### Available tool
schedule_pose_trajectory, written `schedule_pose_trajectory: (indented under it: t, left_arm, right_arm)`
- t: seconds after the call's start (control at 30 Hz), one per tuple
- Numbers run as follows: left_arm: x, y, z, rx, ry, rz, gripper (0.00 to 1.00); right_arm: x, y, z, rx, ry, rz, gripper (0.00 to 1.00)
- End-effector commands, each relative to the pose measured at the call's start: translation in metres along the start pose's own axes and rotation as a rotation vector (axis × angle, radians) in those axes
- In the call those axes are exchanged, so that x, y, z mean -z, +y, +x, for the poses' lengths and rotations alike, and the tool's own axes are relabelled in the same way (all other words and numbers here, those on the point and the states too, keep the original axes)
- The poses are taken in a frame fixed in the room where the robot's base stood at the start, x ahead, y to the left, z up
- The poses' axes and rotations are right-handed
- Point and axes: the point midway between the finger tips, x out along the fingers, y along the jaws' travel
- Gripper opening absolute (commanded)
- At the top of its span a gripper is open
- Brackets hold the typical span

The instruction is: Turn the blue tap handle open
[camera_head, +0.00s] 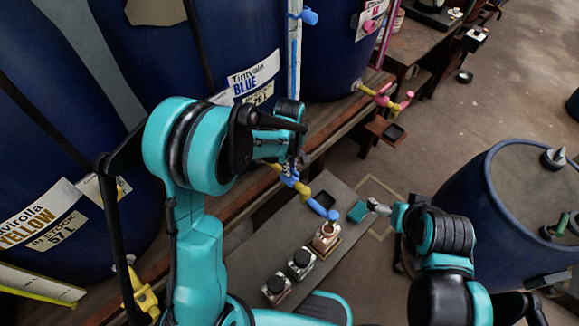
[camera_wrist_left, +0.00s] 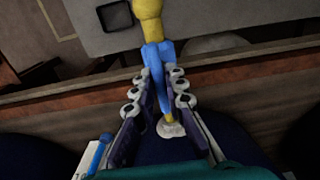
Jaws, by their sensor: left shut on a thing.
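The blue tap (camera_head: 321,208) juts from the blue-labelled vat (camera_head: 255,75) on a yellow pipe, with blue and yellow sections. My left gripper (camera_head: 291,166) is at the tap's blue handle (camera_head: 289,180). In the left wrist view its two padded fingers (camera_wrist_left: 160,85) close around the blue handle (camera_wrist_left: 158,58), with the yellow spout section (camera_wrist_left: 149,28) beyond. The finger contact is partly hidden in the head view. My right gripper (camera_head: 376,207) is to the right of the spout end, beside a small teal piece (camera_head: 357,212); its jaws are too small to read.
An open reddish-brown jar (camera_head: 325,238) stands below the spout on a grey bench (camera_head: 350,190). Dark-capped bottles (camera_head: 300,262) stand nearby. A pink tap (camera_head: 388,98) is further back, a yellow tap (camera_head: 143,296) at lower left. A blue barrel (camera_head: 470,185) stands right.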

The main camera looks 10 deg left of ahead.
Motion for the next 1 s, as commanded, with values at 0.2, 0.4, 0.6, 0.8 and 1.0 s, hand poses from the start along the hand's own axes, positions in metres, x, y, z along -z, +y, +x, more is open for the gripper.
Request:
schedule_pose_trajectory:
  t: [0.2, 0.4, 0.6, 0.8, 1.0]
  left_arm:
    - [0.000, 0.000, 0.000, -0.001, 0.001, -0.001, 0.00]
    - [0.000, 0.000, 0.000, -0.001, 0.000, 0.000, 0.33]
    - [0.000, 0.000, 0.000, 0.000, 0.000, 0.000, 0.33]
    - [0.000, 0.000, -0.009, 0.000, 0.000, 0.000, 0.33]
    - [0.000, 0.000, -0.047, 0.000, 0.000, 0.000, 0.33]
  right_arm:
    - [0.000, 0.000, 0.000, 0.000, 0.000, 0.000, 0.94]
    - [0.000, 0.000, 0.000, 0.000, 0.000, 0.000, 0.94]
    - [0.000, 0.000, 0.000, 0.000, 0.000, 0.000, 0.94]
    - [0.000, 0.000, 0.000, 0.000, 0.000, 0.000, 0.94]
    - [0.000, 0.000, 0.000, 0.000, 0.000, 0.000, 0.94]
